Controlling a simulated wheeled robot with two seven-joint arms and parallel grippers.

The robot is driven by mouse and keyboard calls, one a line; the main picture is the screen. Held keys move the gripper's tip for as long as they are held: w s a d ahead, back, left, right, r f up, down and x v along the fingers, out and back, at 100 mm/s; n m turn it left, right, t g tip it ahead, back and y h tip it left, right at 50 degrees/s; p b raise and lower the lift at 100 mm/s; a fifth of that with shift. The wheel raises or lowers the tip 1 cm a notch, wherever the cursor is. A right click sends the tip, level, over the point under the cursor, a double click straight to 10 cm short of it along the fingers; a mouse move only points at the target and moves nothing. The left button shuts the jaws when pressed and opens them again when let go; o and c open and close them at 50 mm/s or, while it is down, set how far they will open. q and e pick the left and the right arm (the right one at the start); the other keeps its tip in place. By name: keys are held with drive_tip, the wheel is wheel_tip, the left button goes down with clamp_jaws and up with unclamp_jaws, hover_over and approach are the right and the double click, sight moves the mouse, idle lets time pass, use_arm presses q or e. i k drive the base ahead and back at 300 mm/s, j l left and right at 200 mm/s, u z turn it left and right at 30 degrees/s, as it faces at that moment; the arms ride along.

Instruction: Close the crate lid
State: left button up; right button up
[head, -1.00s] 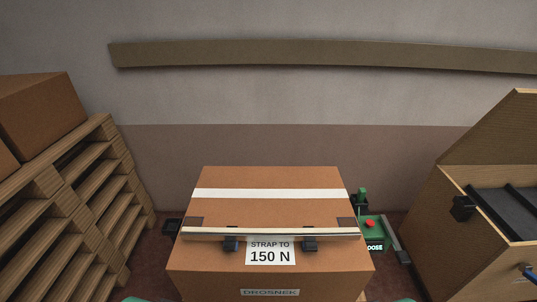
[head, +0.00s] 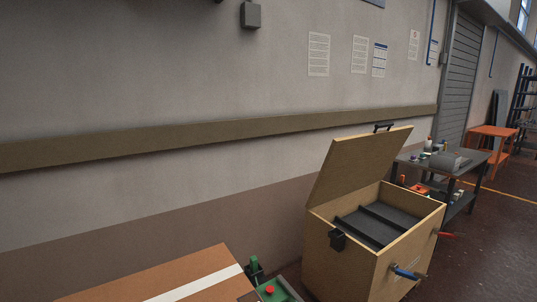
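The wooden crate (head: 340,268) stands on the floor right of centre in the head view. Its lid (head: 355,160) is raised and leans back to the upper right, with a dark handle (head: 383,127) on its top edge. Dark padding with ridges (head: 377,226) lies inside the open crate. A black latch (head: 337,239) is on the crate's left face. A blue-ended handle (head: 405,272) and a red-ended handle (head: 447,234) stick out on its right side. Neither of my grippers is in view.
A cardboard box (head: 160,280) with a white strap is at the lower left. A green device (head: 264,284) with a red button stands between box and crate. A grey workbench (head: 455,170) stands behind the crate to the right. Open floor (head: 485,255) lies right of the crate.

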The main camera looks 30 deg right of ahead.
sight(354, 163)
drive_tip(key=z, duration=1.9)
drive_tip(key=i+l+u, duration=0.1)
drive_tip(key=u, duration=0.3)
drive_tip(key=i+l+u, duration=0.15)
drive_tip(key=u, duration=0.2)
drive_tip(key=i+l+u, duration=0.1)
drive_tip(key=u, duration=0.3)
